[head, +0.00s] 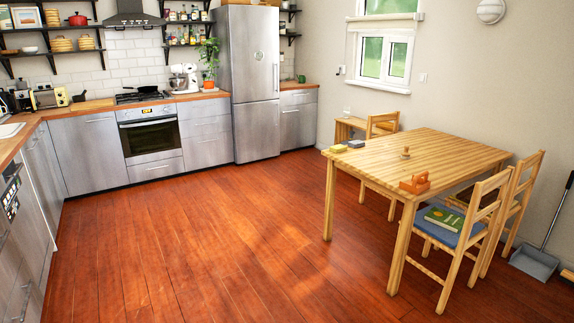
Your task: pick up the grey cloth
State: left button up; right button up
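A small grey folded item that looks like the grey cloth (355,144) lies on the wooden table (440,146), near its far left corner. A small yellow item (337,148) lies just to its left, close to the table's edge. Both are too small for me to make out fully. Neither of my grippers is in view.
An orange-brown holder (414,185) and a small wooden object (405,153) are also on the table. Chairs stand around it; a near one (465,235) carries a green book (444,218). A dustpan (535,262) is at the right.

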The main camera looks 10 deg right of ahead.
aim_at(356, 144)
jog(key=i+z, duration=0.4)
jog(key=i, duration=1.95)
jog(key=i+l+u, duration=0.15)
jog(key=i, duration=0.4)
jog(key=i+l, duration=0.1)
jog(key=i, duration=0.5)
jog(key=i+u, duration=0.15)
jog(key=i, duration=0.2)
jog(key=i+l+u, duration=0.2)
jog(key=i+j, duration=0.05)
jog(key=i, duration=0.05)
